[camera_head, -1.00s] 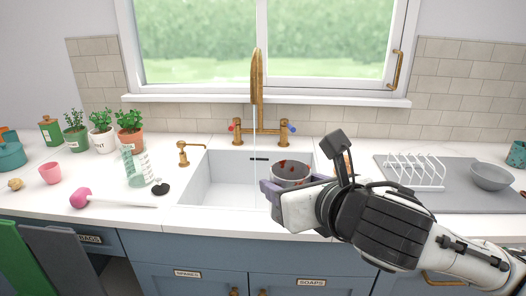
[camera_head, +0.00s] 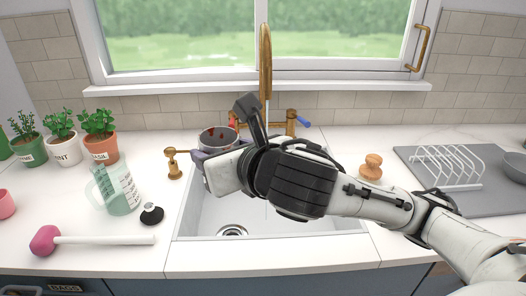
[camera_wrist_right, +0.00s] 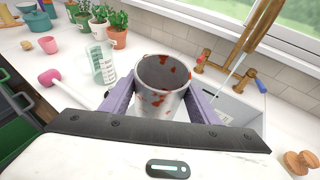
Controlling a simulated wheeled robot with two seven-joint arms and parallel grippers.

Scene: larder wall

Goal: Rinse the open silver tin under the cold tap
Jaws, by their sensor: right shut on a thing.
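The open silver tin (camera_head: 218,141) has red stains inside and on its rim and is held upright. My right gripper (camera_head: 203,160) is shut on it. The wrist view shows the tin (camera_wrist_right: 160,103) between the two purple fingers. The brass tap (camera_head: 265,60) has a blue-tipped lever (camera_head: 304,121) and a red-tipped lever (camera_head: 232,123). A thin water stream (camera_wrist_right: 237,64) falls from the spout, to the right of the tin and apart from it. My forearm hides where it lands. My left gripper is out of view.
The white sink (camera_head: 310,222) lies below my arm, its drain (camera_head: 232,231) showing. A wooden-knobbed brush (camera_head: 372,167) and a dish rack (camera_head: 448,166) are right.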

